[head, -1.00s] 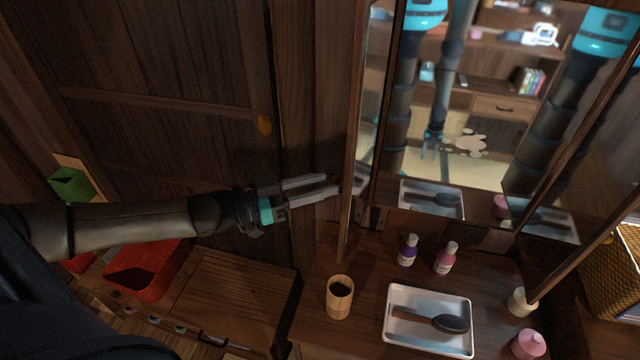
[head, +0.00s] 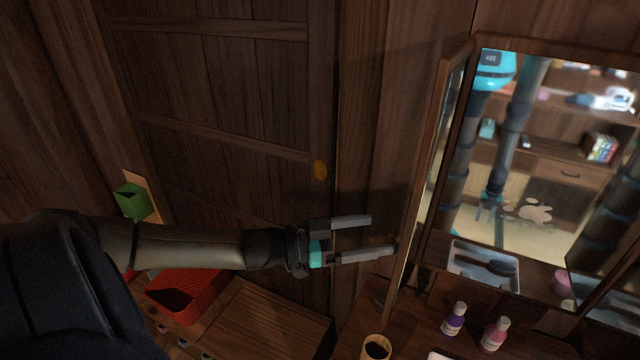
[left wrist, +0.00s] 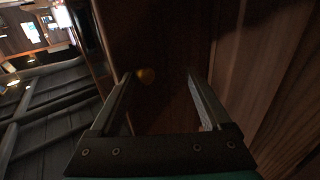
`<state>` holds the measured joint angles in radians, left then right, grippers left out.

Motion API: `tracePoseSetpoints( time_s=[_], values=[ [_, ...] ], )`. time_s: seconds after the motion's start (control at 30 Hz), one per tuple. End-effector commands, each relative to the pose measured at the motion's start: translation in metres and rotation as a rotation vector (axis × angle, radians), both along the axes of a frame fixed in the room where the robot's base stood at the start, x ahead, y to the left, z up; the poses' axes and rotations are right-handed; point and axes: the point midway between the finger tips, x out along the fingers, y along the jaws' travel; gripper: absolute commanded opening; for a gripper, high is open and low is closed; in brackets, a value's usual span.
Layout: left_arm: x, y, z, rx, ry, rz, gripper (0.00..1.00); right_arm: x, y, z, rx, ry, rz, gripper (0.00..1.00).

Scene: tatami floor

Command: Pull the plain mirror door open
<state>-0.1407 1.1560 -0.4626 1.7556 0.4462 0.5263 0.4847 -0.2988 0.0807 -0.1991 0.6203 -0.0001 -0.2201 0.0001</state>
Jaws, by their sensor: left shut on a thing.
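The mirror stands at the right in the head view. Its left wing, the plain mirror door (head: 403,245), has a wooden frame and stands at an angle to the middle glass (head: 545,180). My left gripper (head: 381,236) is at the wing's outer edge, with its lower finger reaching the frame. Its fingers hold a gap, shut on the door's edge; the grip itself is hard to see. In the left wrist view, dark wood and a small yellow knob (left wrist: 146,76) show between the fingers. My right gripper is not seen directly.
Purple (head: 453,320) and pink (head: 494,335) bottles and a wooden cup (head: 376,346) stand on the dresser below. A red basket (head: 185,293) is at lower left.

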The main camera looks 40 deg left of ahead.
Motion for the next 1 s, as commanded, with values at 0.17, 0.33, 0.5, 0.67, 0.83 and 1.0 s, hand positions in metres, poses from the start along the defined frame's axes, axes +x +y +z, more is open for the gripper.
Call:
tracePoseSetpoints(
  time_s=[0.17, 0.33, 0.5, 0.67, 0.83, 1.0],
  values=[
    [-0.006, 0.012, 0.003, 0.005, -0.004, 0.012, 0.59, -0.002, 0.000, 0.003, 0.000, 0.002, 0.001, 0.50],
    [-0.024, 0.022, 0.003, 0.003, -0.001, 0.007, 0.59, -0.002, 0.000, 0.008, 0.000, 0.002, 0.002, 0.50],
    [-0.042, 0.034, 0.002, 0.003, 0.001, 0.004, 0.59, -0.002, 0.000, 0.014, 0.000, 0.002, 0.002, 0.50],
    [-0.060, 0.046, 0.002, 0.003, 0.002, 0.002, 0.59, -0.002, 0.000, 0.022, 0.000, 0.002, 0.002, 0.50],
    [-0.081, 0.061, 0.002, 0.003, 0.002, 0.001, 0.59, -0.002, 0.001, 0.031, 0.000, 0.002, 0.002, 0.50],
    [-0.102, 0.076, 0.002, 0.002, 0.001, 0.001, 0.59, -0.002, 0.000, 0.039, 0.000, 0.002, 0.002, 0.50]
  ],
)
